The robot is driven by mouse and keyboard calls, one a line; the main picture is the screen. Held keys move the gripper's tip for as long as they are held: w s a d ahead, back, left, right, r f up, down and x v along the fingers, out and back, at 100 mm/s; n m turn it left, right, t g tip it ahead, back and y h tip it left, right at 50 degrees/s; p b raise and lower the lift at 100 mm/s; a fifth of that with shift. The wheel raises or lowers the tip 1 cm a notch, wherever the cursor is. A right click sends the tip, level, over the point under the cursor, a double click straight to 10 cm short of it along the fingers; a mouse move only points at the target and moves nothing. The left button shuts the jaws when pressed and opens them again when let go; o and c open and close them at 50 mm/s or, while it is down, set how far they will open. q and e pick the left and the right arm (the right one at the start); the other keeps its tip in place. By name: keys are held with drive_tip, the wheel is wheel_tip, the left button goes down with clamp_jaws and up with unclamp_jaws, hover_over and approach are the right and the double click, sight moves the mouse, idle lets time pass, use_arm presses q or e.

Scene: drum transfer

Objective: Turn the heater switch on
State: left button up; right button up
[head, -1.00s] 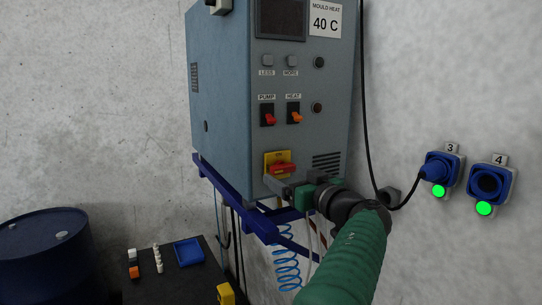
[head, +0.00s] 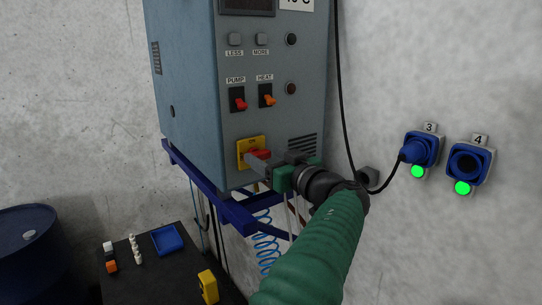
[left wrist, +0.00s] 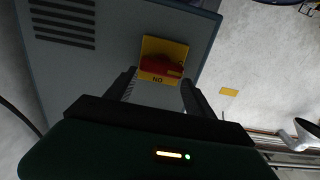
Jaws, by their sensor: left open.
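The heater cabinet (head: 285,135) is a blue-grey box on the wall. Its front carries a red PUMP rocker (head: 240,101) and an orange HEAT rocker (head: 268,97). Below them is a red rotary handle (head: 264,153) on a yellow plate (head: 244,146). My left gripper (head: 256,161) is in front of this handle and partly covers it. In the left wrist view the open fingers (left wrist: 157,88) point at the red handle (left wrist: 160,66), which lies roughly crosswise by an upside-down "ON" label. I cannot tell whether they touch it. My right gripper is not in view.
A blue frame (head: 215,195) with a coiled blue hose (head: 266,242) is under the cabinet. Sockets 3 (head: 420,149) and 4 (head: 468,164) show green lights at right. A dark table (head: 170,275) with small items and a blue drum (head: 30,260) stand lower left.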

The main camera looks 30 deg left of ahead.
use_arm(q)
drive_tip(key=shift+s+a+r, duration=0.45)
drive_tip(key=shift+a, duration=0.05)
clamp_jaws()
drive_tip(key=shift+w+d+f, duration=0.1)
drive_tip(key=shift+f, duration=0.25)
drive_tip(key=c, duration=0.8)
unclamp_jaws()
